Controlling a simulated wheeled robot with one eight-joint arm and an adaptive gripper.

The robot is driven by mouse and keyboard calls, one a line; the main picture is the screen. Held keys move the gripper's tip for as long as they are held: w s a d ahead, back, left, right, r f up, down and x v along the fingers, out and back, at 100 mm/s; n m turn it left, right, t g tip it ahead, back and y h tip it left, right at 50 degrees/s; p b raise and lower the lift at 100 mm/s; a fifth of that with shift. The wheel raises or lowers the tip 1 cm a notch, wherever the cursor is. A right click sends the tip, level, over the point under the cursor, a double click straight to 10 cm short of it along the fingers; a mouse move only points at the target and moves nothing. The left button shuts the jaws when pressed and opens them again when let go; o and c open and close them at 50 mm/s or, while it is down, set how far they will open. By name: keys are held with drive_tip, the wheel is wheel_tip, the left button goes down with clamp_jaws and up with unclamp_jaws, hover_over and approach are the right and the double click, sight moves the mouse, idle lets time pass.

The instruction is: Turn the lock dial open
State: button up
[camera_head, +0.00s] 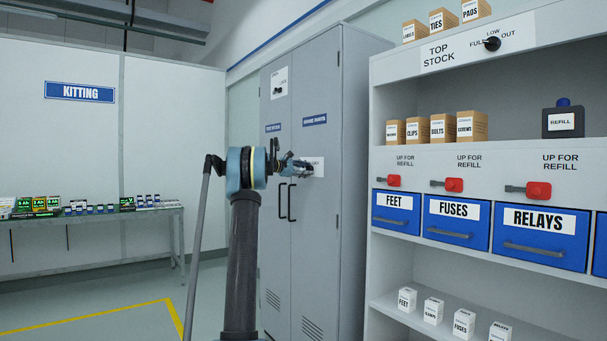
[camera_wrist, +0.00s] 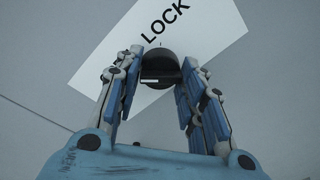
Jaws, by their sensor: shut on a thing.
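The lock dial (camera_wrist: 158,60) is a dark round knob on a white plate marked LOCK (camera_wrist: 206,32), which looks tilted in the wrist view. A short pale mark shows on the dial's near side. My gripper (camera_wrist: 162,70) has its fingers on both sides of the dial and is shut on it. In the head view my gripper (camera_head: 303,168) reaches the right door of the grey cabinet (camera_head: 325,225), at a white plate (camera_head: 318,163). The dial itself is hidden there behind the fingers.
Black door handles (camera_head: 287,203) sit just below my gripper. Another plate with a small dark knob (camera_head: 278,90) is higher on the left door. A shelf unit with blue drawers (camera_head: 395,213) stands at right, a bench (camera_head: 100,212) at left. Open floor lies front left.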

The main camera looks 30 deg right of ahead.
drive_tip(key=shift+w, duration=0.15)
drive_tip(key=o, duration=1)
drive_tip(key=shift+f, duration=0.1)
drive_tip(key=shift+o, duration=0.2)
drive_tip(key=a+r, duration=0.1)
drive_tip(key=a, duration=1.1)
drive_tip(key=shift+s, duration=0.45)
drive_tip(key=shift+r, duration=0.1)
